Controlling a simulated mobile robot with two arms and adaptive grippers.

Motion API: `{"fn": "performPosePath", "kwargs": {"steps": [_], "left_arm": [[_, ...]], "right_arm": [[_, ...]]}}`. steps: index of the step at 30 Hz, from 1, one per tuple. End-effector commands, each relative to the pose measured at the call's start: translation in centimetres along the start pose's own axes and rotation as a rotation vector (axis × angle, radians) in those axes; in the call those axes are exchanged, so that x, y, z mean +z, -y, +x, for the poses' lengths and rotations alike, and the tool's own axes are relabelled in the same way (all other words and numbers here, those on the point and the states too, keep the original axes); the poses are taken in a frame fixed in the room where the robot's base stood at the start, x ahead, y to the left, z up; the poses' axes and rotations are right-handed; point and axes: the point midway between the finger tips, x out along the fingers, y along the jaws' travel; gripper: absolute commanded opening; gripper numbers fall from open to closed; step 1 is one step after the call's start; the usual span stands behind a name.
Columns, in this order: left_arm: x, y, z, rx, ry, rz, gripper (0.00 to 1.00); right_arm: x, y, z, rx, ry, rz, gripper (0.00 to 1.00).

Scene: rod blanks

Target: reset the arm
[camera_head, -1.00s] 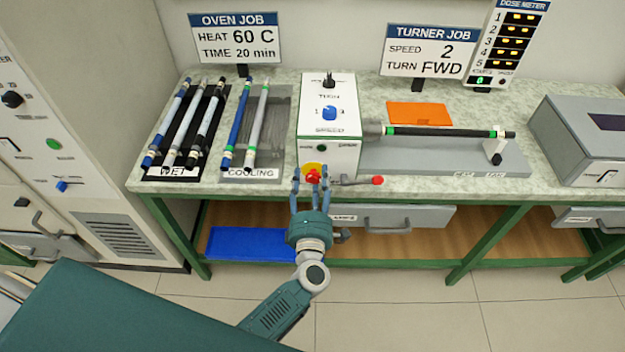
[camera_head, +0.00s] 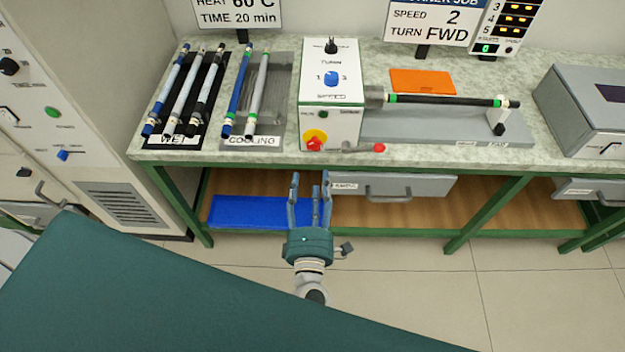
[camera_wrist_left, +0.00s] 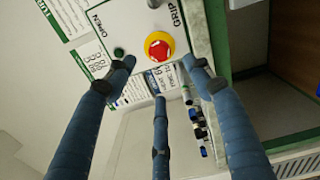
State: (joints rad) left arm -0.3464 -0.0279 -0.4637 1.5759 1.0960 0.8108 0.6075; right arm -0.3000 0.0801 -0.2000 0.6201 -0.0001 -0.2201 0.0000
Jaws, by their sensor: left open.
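My left gripper (camera_head: 309,200) is open and empty in the head view, in front of the bench and below its front edge. Its blue fingers are spread and point toward the bench. The white turner box (camera_head: 329,90) stands on the bench beyond it, with a red stop button (camera_head: 314,143) on a yellow disc at its lower front. In the left wrist view the button (camera_wrist_left: 159,46) shows beyond the spread fingers (camera_wrist_left: 160,85), apart from them. A black rod (camera_head: 450,101) with green bands lies in the turner. My right gripper is not in view.
The WET rack (camera_head: 168,141) and COOLING rack (camera_head: 286,143) hold rods at the bench's left. A blue tray (camera_head: 255,212) lies on the lower shelf. A drawer (camera_head: 420,187) hangs under the bench. A grey box (camera_head: 600,95) stands at right. Floor in front is free.

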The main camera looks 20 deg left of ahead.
Motion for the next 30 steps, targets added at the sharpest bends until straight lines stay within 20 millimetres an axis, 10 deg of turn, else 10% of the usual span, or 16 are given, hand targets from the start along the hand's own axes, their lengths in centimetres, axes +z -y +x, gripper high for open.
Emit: {"fn": "performPosePath", "kwargs": {"steps": [14, 22, 30], "left_arm": [[0.2, 1.0, -0.1, -0.013, 0.023, 0.047, 0.52], [0.0, 15.6, -4.0, -0.222, 0.358, 0.645, 0.52], [-8.1, 31.6, -14.4, -0.53, 0.765, 1.211, 0.52]], "right_arm": [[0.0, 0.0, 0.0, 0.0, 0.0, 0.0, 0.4], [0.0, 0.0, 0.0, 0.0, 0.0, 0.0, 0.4], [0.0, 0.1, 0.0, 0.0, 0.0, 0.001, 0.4]]}}
